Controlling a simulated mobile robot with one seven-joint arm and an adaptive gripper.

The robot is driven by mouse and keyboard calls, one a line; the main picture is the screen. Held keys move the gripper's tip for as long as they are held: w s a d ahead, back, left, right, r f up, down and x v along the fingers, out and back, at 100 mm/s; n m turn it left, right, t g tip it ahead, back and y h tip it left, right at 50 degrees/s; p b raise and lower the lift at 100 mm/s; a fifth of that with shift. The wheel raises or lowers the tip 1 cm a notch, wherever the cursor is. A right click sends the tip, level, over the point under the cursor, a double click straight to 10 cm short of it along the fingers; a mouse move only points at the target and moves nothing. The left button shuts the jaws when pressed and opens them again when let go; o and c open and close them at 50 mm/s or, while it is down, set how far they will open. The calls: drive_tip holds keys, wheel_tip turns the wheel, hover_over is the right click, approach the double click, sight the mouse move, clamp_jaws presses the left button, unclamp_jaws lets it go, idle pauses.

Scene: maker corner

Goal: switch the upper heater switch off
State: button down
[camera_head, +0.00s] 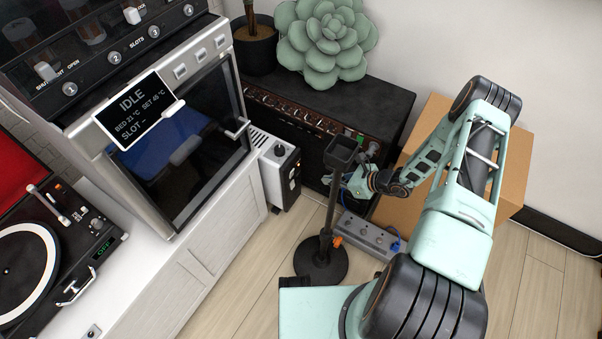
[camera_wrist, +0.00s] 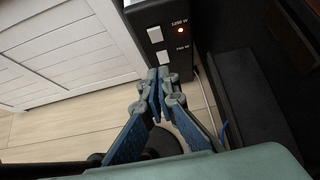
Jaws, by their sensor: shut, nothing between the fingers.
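The heater (camera_head: 279,172) stands on the floor beside the white cabinet, with a white body and a dark end panel. In the wrist view its dark panel (camera_wrist: 178,62) carries two white rocker switches. The upper switch (camera_wrist: 154,34) is marked 1250 W, and an orange lamp (camera_wrist: 180,30) glows beside it. The lower switch (camera_wrist: 163,58) is marked 750 W, with no lit lamp visible by it. My gripper (camera_wrist: 160,76) is shut and empty, its tips just below the lower switch in that picture. I cannot tell whether they touch the panel. A black stand partly hides the gripper in the head view.
A black stand (camera_head: 327,240) with a round base rises close to my gripper.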

drive_tip(key=b, duration=0.3)
approach(293, 172)
drive_tip(key=x, duration=0.4)
drive_tip(key=f+x, duration=0.1)
drive_tip(key=x, duration=0.1)
drive_tip(key=shift+s+d, duration=0.25)
drive_tip(key=shift+d, duration=0.05)
drive_tip(key=shift+w+a+r, duration=0.1)
drive_tip(key=shift+w+a, duration=0.1)
drive_tip(key=shift+a, duration=0.1)
drive_tip(key=shift+w+a+b, duration=0.25)
drive_tip(key=shift+a+b, duration=0.05)
drive_tip(key=shift+a, duration=0.05)
drive_tip(key=shift+r, duration=0.2)
